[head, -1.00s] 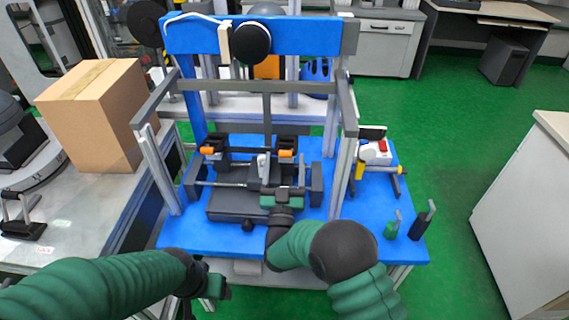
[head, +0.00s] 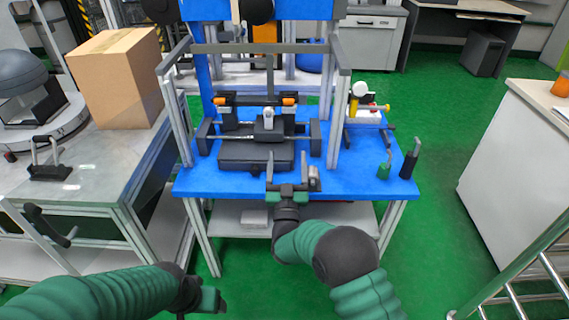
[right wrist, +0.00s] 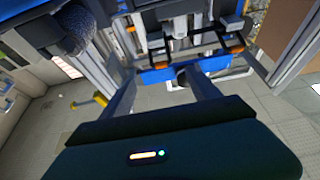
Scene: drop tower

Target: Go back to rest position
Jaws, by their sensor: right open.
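My right gripper (head: 287,170) is open and empty, in front of the drop tower's black base block (head: 254,155). Its two fingers point toward the tower. In the right wrist view, the open fingers (right wrist: 160,80) have nothing between them, with the tower beyond. My left gripper (head: 211,299) is low at the left in the head view, away from the table; its jaws cannot be made out. The blue tower table (head: 340,183) carries a grey frame (head: 333,110) and a fixture with orange-tipped parts (head: 289,101).
A cardboard box (head: 117,85) stands on the grey bench (head: 100,185) at left. A green-based tool (head: 384,168) and a black holder (head: 409,160) stand on the table's right corner. A white cabinet (head: 510,155) is at right, with a metal railing (head: 520,280) nearer. Green floor lies between.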

